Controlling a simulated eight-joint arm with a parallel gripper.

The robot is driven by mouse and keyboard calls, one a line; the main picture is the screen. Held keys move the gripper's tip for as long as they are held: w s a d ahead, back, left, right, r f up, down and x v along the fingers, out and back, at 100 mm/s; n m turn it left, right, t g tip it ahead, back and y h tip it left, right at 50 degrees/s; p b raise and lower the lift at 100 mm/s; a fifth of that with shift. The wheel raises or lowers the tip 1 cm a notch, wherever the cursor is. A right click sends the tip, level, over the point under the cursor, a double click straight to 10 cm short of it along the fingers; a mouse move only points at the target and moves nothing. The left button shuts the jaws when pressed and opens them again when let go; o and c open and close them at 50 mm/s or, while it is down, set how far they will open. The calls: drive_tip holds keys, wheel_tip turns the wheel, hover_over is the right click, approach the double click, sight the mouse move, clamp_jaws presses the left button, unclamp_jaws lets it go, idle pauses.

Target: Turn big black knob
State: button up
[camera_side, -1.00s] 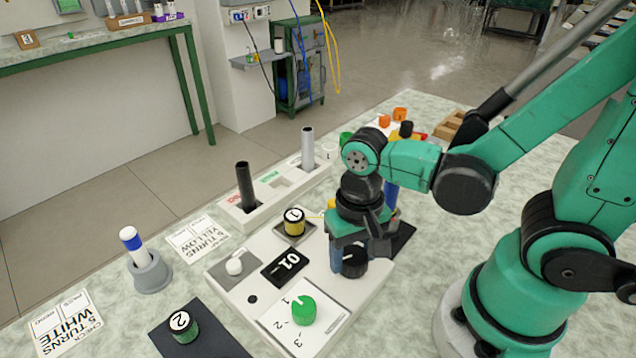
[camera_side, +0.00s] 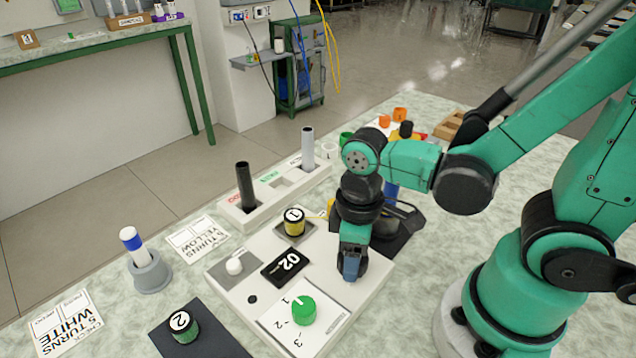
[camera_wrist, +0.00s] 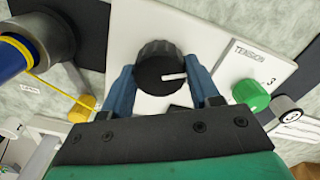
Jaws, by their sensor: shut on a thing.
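The big black knob (camera_wrist: 157,68) sits on a white panel (camera_side: 345,298) and shows in the wrist view with a white pointer line aimed to the right. My gripper (camera_wrist: 160,82) has its blue fingers on either side of the knob and is shut on it. In the side view my gripper (camera_side: 352,268) points down at the panel and hides most of the knob. A small black display (camera_side: 285,267) on the panel reads 02.
A green knob (camera_side: 303,310) with marks 1, 2, 3 stands near the panel's front. A white button (camera_side: 234,266) and a yellow-banded cylinder (camera_side: 294,222) are on its left side. Black and grey rods stand in a rack (camera_side: 262,207) behind.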

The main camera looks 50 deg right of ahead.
drive_tip(key=n, duration=0.5)
drive_tip(key=shift+n, duration=0.4)
idle(0.4)
drive_tip(key=o, duration=1.3)
drive_tip(key=shift+r, duration=2.8)
